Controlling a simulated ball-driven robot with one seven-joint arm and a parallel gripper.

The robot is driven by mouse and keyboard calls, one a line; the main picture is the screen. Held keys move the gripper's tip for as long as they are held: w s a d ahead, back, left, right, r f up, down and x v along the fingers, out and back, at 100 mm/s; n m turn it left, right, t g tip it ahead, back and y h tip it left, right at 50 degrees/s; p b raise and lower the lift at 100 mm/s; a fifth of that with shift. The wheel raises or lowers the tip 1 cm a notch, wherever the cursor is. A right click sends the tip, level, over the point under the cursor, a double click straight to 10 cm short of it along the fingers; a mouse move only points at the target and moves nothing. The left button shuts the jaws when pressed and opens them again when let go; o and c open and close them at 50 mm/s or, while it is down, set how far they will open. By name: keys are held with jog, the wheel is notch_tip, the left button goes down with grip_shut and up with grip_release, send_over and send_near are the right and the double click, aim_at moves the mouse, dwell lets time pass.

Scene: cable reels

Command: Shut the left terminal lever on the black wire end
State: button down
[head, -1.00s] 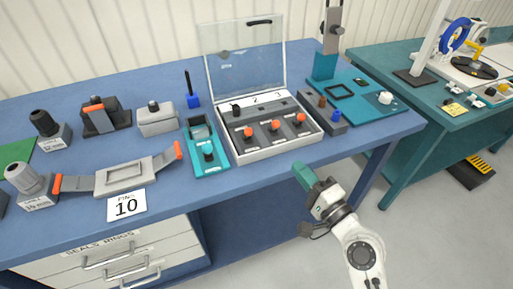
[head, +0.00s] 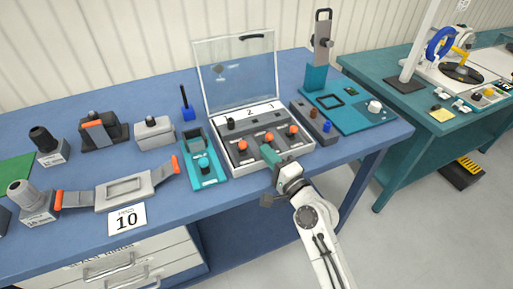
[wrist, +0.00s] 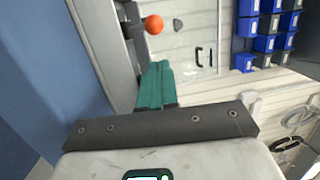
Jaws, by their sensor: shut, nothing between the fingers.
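The white terminal box (head: 284,153) stands on the blue bench with three grey levers that have orange knobs. The left lever's knob (head: 242,145) is at the box's left, below a small black piece (head: 231,123) that looks like the black wire end. Whether this lever is up or down is too small to tell. My gripper (head: 267,150) has its teal fingers shut and empty, at the box's front beside the middle knob (head: 268,138), right of the left lever. The wrist view shows the fingers (wrist: 156,68) together, with an orange knob (wrist: 154,24) past their tips.
The box's clear lid (head: 240,75) stands open behind it. A teal fixture (head: 205,172) is close on the left, and a grey block (head: 314,123) with brown and blue caps is close on the right.

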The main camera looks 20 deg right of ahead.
aim_at(243, 145)
jog(key=shift+w+a+r+p, duration=0.1)
jog(key=shift+w+a+p, duration=0.25)
jog(key=shift+a, duration=0.35)
jog(key=shift+w+a+p, duration=0.25)
jog(key=shift+w+a, duration=0.2)
jog(key=shift+a, duration=0.2)
